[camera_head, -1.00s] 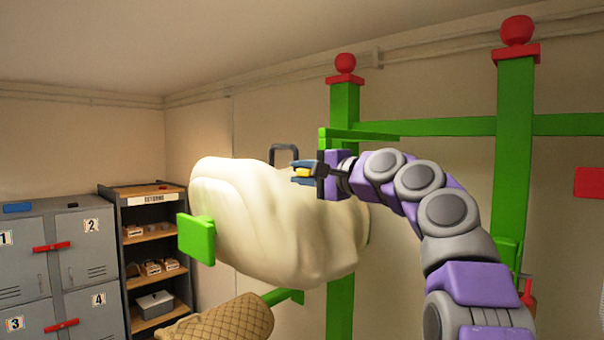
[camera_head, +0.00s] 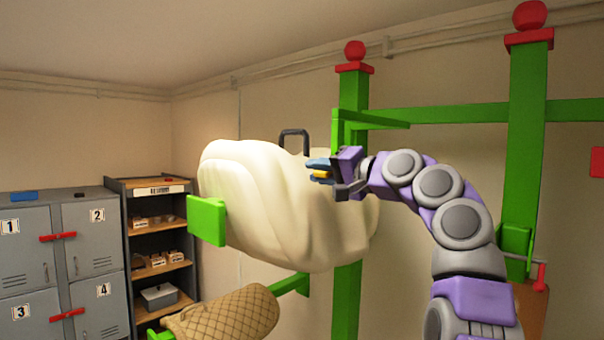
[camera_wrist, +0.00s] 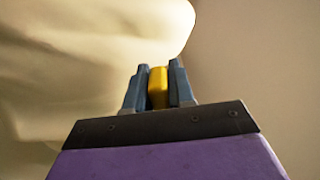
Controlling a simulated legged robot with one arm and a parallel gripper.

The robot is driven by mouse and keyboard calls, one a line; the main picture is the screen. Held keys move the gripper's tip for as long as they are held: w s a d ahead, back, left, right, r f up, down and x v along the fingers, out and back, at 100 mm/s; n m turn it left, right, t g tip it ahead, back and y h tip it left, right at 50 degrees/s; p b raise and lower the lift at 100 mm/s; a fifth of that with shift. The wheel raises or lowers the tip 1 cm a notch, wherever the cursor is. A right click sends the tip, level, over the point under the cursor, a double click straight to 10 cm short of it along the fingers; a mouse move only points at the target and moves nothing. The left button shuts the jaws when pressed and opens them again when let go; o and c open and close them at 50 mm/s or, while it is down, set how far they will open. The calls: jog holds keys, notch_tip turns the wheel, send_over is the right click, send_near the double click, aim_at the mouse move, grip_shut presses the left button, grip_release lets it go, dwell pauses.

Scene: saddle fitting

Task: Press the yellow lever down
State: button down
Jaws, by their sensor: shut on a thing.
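The yellow lever (camera_wrist: 158,88) shows as a short yellow piece between the two blue fingers of my gripper (camera_wrist: 158,86) in the wrist view. In the head view my gripper (camera_head: 319,170) is at the right part of the large cream padded form (camera_head: 270,205), and a bit of yellow (camera_head: 321,174) shows at its fingertips. The fingers are shut on the yellow piece. What the lever is attached to is hidden by the fingers and the wrist.
A dark handle (camera_head: 294,140) stands on top of the cream form. Green posts (camera_head: 525,150) and a green bar (camera_head: 375,118) stand around my arm. A quilted tan form (camera_head: 225,318) lies below. Grey lockers (camera_head: 85,260) and a shelf (camera_head: 160,255) are at left.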

jog(key=shift+d+r, duration=0.3)
jog(key=shift+d, duration=0.3)
jog(key=c, duration=1.3)
grip_release()
jog(key=shift+d, duration=0.2)
jog(key=shift+o, duration=1.3)
jog(key=d, duration=0.3)
jog(key=shift+r, duration=0.1)
jog(key=a, duration=0.5)
jog(key=shift+a+f, duration=0.15)
jog(key=shift+f, duration=0.1)
jog(key=shift+d+r, duration=0.25)
jog(key=shift+d, duration=0.85)
jog(key=shift+s+d, duration=0.1)
